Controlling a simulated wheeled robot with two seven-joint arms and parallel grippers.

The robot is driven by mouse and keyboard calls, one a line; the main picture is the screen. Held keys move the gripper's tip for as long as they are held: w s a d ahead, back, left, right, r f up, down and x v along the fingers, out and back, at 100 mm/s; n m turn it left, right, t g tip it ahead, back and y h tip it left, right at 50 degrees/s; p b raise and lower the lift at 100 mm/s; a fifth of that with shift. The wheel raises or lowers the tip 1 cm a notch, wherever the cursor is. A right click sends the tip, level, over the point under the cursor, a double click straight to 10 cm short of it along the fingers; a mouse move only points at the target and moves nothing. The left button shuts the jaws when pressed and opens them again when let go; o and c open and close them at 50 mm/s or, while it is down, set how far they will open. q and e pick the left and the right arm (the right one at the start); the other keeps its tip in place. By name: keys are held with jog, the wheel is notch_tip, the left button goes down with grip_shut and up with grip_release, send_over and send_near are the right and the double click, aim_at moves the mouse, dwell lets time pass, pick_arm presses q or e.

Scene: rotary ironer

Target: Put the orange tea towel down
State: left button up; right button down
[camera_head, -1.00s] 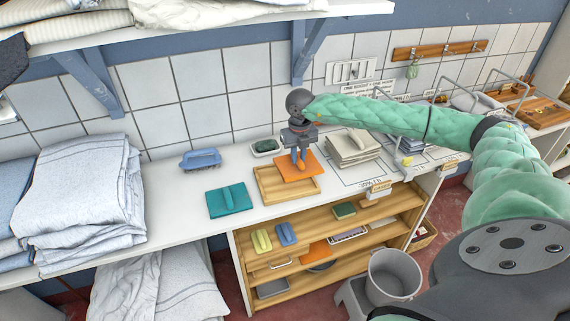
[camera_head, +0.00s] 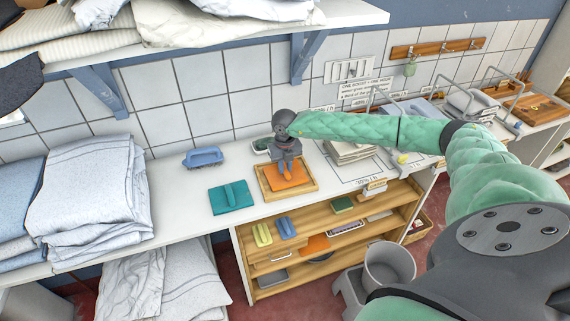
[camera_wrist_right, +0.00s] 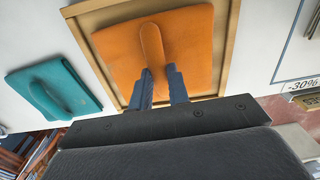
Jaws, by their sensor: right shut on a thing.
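The orange tea towel (camera_head: 286,175) is a flat folded square with a raised ridge. It is at the wooden tray (camera_head: 265,197) on the white counter, and appears to lie within the tray's rim. My right gripper (camera_head: 286,168) is above it, pointing down and shut on the ridge. In the right wrist view, the towel (camera_wrist_right: 185,45) shows inside the tray's rim (camera_wrist_right: 85,8), with the gripper (camera_wrist_right: 158,75) at the ridge's near end. Whether the towel rests fully on the tray floor is hard to tell. My left gripper is not in view.
A teal folded towel (camera_head: 231,198) lies left of the tray, with a blue brush (camera_head: 203,157) behind it. A dark green item (camera_head: 261,145) is partly hidden behind my gripper. Beige folded cloths (camera_head: 350,151) lie to the right. Open wooden shelves (camera_head: 345,228) are below the counter.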

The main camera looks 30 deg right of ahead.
aim_at(285, 169)
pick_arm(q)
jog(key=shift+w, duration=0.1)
pick_arm(e)
jog(key=shift+f, duration=0.1)
jog(key=c, duration=1.3)
grip_release()
jog(key=shift+c, duration=0.2)
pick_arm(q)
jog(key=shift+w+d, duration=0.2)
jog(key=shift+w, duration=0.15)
